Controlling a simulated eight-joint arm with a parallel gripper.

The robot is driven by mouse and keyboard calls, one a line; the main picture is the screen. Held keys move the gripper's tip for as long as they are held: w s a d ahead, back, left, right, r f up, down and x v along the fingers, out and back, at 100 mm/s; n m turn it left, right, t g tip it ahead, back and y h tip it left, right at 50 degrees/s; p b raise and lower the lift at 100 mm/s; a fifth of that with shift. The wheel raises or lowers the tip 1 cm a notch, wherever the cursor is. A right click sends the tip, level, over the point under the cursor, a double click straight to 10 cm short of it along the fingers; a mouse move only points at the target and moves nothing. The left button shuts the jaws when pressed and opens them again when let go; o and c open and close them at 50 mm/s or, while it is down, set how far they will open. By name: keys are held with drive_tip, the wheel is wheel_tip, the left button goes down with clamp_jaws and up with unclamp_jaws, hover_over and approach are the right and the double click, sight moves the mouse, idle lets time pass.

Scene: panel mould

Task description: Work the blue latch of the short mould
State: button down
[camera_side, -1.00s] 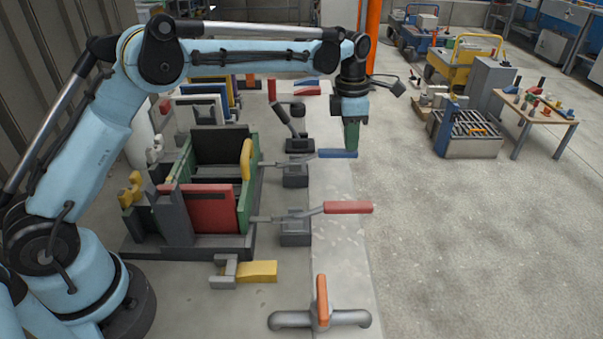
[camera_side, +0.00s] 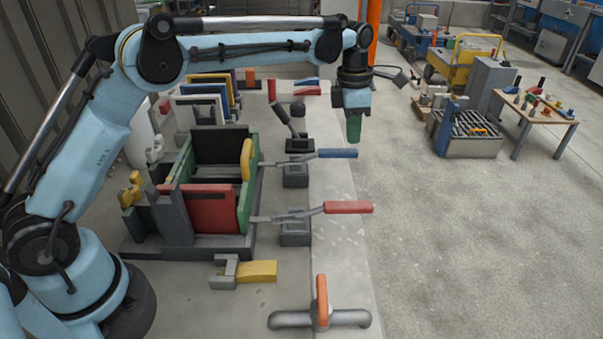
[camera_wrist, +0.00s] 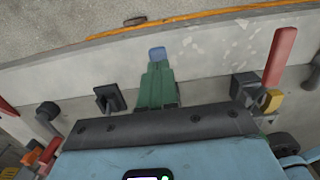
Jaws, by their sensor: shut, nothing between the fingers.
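The short mould (camera_side: 212,210) has a red front panel and green sides and stands on a dark base. Its blue latch (camera_side: 338,153) sticks out to the right from a grey block, its handle lying near level. My gripper (camera_side: 354,132), with green fingers, is shut and empty just above the handle's outer end; a small gap shows between them. In the wrist view the blue latch tip (camera_wrist: 157,53) shows past the closed green fingers (camera_wrist: 157,72), which hide the rest of the handle.
A red-handled latch (camera_side: 347,207) lies nearer the camera, also sticking out right. A black-handled lever (camera_side: 291,128) stands behind the blue latch. A yellow piece (camera_side: 260,271) and an orange-handled clamp (camera_side: 322,300) are in front.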

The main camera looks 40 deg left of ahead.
wheel_tip(320, 180, up, 10)
drive_tip(key=shift+s+a+f, duration=0.15)
drive_tip(key=shift+s+a, duration=0.15)
idle(0.4)
drive_tip(key=f, duration=1.2)
drive_tip(key=shift+w+d+f, duration=0.1)
drive_tip(key=shift+w+d, duration=0.25)
